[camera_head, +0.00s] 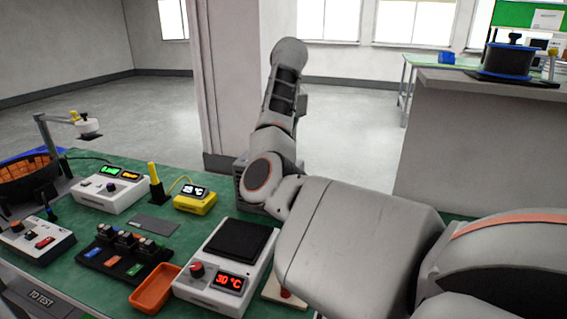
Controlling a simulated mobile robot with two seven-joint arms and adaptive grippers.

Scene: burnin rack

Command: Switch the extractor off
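No thing is clearly recognisable as the extractor or its switch. A dark grey box (241,182) stands at the bench's far edge, mostly hidden behind my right arm; I cannot tell whether it is the extractor. My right arm reaches in from the lower right, bends above the bench and rises at the picture's middle. Its fingers do not show. My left arm and gripper are out of view.
The green bench (75,270) holds a hot plate (212,290) reading 30 °C, an orange tray (155,288), a black block (125,258), a yellow meter (195,201), a white two-display unit (108,193), a white switch box (36,240) and a jointed stand (48,140). A pillar (230,80) stands behind.

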